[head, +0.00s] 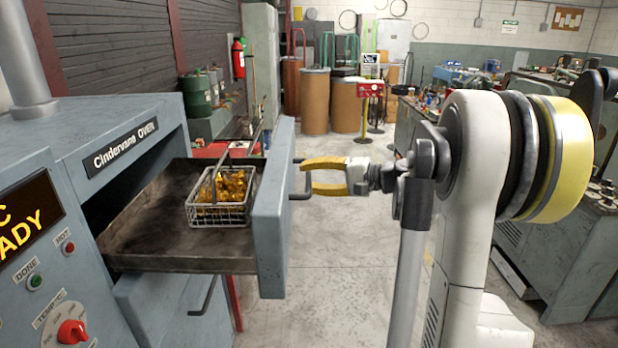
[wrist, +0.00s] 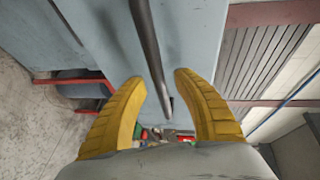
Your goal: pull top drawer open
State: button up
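The top drawer (head: 150,245) of the blue-grey oven (head: 110,125) stands pulled out, its tray exposed below the "Cindervane OVEN" label. Its front panel (head: 272,215) faces right. A wire basket (head: 220,213) of amber-gold pieces sits in the tray. My gripper (head: 306,177) is at the outer side of the front panel, by the drawer handle (head: 299,196). In the wrist view, the dark handle bar (wrist: 150,50) runs between the yellow fingers of my gripper (wrist: 158,77). The fingers are apart, with gaps on both sides of the bar.
A lower drawer with a handle (head: 205,297) is below. A red knob (head: 72,332) and buttons are on the oven's front. Barrels (head: 314,100) stand at the back and a workbench (head: 570,240) at right. The concrete floor (head: 330,270) is clear in the middle.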

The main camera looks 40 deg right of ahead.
jog(key=shift+s, duration=0.1)
jog(key=v, duration=1.2)
dwell(0.4)
